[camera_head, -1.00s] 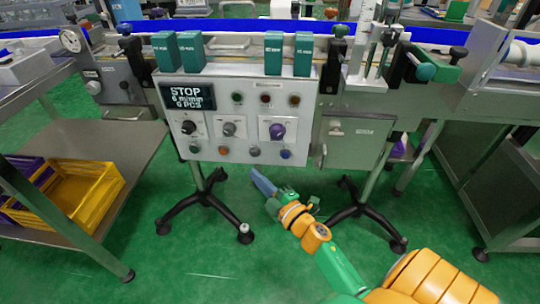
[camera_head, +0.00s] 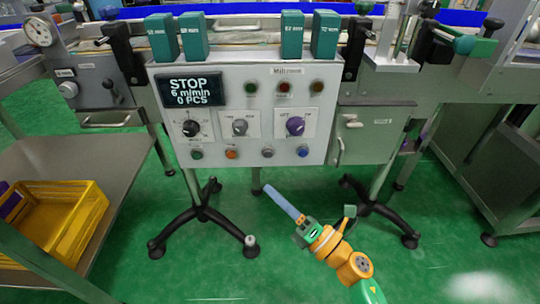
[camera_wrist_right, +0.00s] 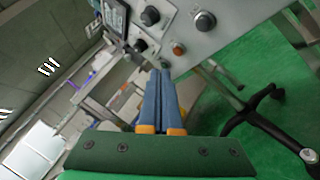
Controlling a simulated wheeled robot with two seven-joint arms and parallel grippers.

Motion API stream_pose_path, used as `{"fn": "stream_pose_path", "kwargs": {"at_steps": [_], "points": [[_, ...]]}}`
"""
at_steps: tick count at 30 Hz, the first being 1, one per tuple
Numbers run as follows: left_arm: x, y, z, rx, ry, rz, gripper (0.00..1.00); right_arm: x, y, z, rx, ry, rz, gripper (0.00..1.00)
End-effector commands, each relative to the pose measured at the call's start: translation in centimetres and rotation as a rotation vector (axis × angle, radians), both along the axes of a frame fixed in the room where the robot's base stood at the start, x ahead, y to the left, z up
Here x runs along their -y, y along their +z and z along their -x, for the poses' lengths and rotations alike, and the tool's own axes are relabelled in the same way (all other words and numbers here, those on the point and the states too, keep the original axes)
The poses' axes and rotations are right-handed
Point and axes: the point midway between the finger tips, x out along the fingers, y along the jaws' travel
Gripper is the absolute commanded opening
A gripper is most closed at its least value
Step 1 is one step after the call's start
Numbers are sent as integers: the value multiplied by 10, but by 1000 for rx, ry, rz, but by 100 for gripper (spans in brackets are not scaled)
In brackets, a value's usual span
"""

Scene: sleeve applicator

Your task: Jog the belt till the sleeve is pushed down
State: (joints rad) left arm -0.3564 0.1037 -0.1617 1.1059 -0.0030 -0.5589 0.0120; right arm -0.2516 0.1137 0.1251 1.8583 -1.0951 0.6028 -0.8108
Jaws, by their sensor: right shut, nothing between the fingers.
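The control panel (camera_head: 262,85) stands ahead in the head view. Its display (camera_head: 190,91) reads STOP, 6 m/min, 0 PCS. A row of buttons runs below, with a green one (camera_head: 197,154), an orange one (camera_head: 232,153), a grey one (camera_head: 267,152) and a blue one (camera_head: 303,151). My right gripper (camera_head: 268,189) is shut and empty, below and apart from the panel. In the wrist view its blue fingers (camera_wrist_right: 160,98) lie together. My left gripper is out of view. The sleeve cannot be made out.
The blue conveyor belt (camera_head: 240,9) runs behind the panel, with green blocks (camera_head: 162,38) in front of it. A grey box (camera_head: 368,135) hangs right of the panel. A steel table with a yellow crate (camera_head: 55,225) stands at left.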

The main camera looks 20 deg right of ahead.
Motion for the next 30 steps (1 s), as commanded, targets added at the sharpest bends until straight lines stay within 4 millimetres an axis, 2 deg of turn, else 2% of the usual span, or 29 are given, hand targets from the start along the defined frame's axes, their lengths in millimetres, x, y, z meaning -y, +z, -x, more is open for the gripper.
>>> {"fn": "stream_pose_path", "kwargs": {"at_steps": [13,18,30], "points": [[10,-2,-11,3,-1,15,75,17,-2,-59,2,-2,1,0],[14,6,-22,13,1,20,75,22,-2,-75,1,1,0,0],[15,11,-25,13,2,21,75,24,0,-82,-1,-1,-1,0]]}}
